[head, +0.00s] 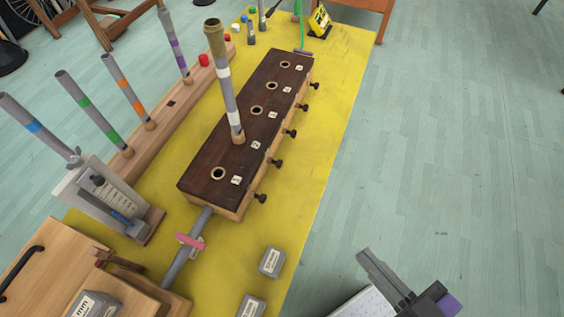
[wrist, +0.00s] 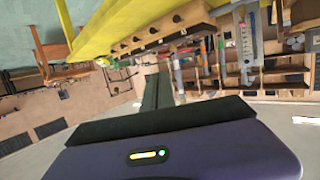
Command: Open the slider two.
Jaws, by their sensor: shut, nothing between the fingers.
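A long dark-topped wooden box (head: 205,160) lies on the yellow bench in the head view. Its right side carries a row of several dark knobs, the nearest knob (head: 261,197) at the front end and another knob (head: 276,162) behind it. Small white number tiles (head: 236,180) sit on top by the holes; their digits are too small to read, so I cannot tell which slider is two. How far each slider is pulled out is unclear. My gripper (head: 366,258) is shut and empty, right of the box and apart from it. Its closed fingers show in the wrist view (wrist: 157,82).
A grey tube (head: 223,80) stands upright in one hole of the box. Several banded tubes (head: 82,100) stand in a wooden rail at left. Grey weights (head: 271,262) sit on the yellow bench (head: 335,110) near the front. The floor at right is clear.

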